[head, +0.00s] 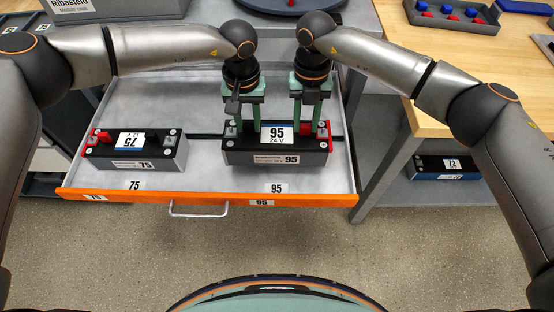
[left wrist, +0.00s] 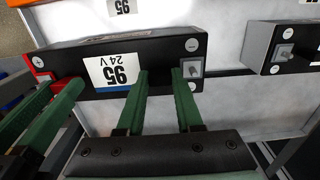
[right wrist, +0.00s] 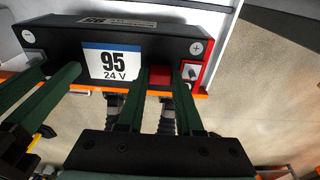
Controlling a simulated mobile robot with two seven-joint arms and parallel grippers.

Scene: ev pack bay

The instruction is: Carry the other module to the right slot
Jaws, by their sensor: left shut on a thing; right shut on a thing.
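The dark module 95 (head: 250,158) is at the right side of the open drawer (head: 207,178), behind the drawer's 95 label. It looks level; I cannot tell whether it rests fully on the drawer floor. My left gripper (head: 249,130) is shut on its left end, near a grey terminal, and my right gripper (head: 309,130) on its right end, near the red part. The module also shows in the left wrist view (left wrist: 70,62) and the right wrist view (right wrist: 65,42). The other module, 75 (head: 165,152), sits on the drawer's left side, behind the 75 label.
The drawer's orange front edge (head: 225,199) and handle (head: 198,210) face me. A blue module 72 (head: 440,168) lies on a lower shelf at the right. A tray of red and blue blocks (head: 425,22) stands on the wooden bench. A grey module case (head: 150,10) is at the back left.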

